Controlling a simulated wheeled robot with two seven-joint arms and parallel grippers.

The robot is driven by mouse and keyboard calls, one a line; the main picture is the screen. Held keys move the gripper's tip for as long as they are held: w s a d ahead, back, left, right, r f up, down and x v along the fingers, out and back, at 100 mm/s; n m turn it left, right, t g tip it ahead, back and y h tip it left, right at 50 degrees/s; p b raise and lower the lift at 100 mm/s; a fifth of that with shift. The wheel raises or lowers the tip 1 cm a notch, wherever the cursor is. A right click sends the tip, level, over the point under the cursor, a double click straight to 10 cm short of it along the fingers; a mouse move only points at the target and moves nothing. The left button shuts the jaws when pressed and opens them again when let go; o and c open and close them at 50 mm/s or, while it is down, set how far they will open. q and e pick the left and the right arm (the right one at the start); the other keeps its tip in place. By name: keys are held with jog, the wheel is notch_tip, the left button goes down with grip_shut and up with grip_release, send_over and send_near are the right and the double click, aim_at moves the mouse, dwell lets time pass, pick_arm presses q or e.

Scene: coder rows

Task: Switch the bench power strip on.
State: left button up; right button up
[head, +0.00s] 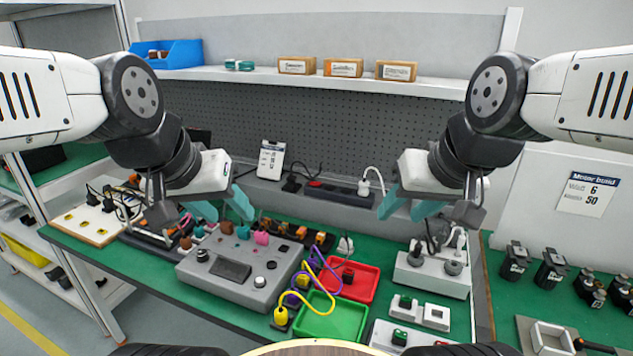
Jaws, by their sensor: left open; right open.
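The bench power strip (340,190) is a dark, long bar on the ledge at the back of the bench, in front of the pegboard. A small reddish part, perhaps its switch (314,183), shows near its left end; I cannot tell its position. A black plug (291,184) sits at the left end and a white plug (364,187) at the right. My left gripper (224,207) is open and empty, left of the strip, above the grey control box. My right gripper (408,208) is open and empty, to the right of the white plug.
A grey control box (225,292), a red tray (362,286), a green tray (322,322) and a grey fixture (425,279) fill the green bench. Yellow and purple cables (326,270) loop between them. A shelf (300,80) with boxes runs above the pegboard.

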pick_arm(q)
jog(key=shift+w, duration=0.25)
jog(key=c, duration=0.6)
jog(key=w+t, duration=0.1)
jog(key=w, duration=0.6)
jog(key=w+t, duration=0.1)
jog(key=w, duration=0.7)
jog(key=shift+f+y, duration=0.15)
jog(key=shift+y, duration=0.15)
grip_shut()
jog(key=w+d+f+m+t+h, duration=0.1)
jog(key=w+d+f+t, duration=0.2)
jog(key=w, duration=0.8)
jog(key=w+d+f+m+t+h, duration=0.15)
jog(key=w+f, duration=0.35)
jog(key=w, duration=0.5)
jog(key=w+d+f+t+h, duration=0.1)
jog(key=w+d+f+h, duration=0.1)
jog(key=w+d+f, duration=0.3)
notch_tip(320, 180, down, 3)
jog(key=shift+w+d, duration=0.35)
jog(key=shift+w, duration=0.05)
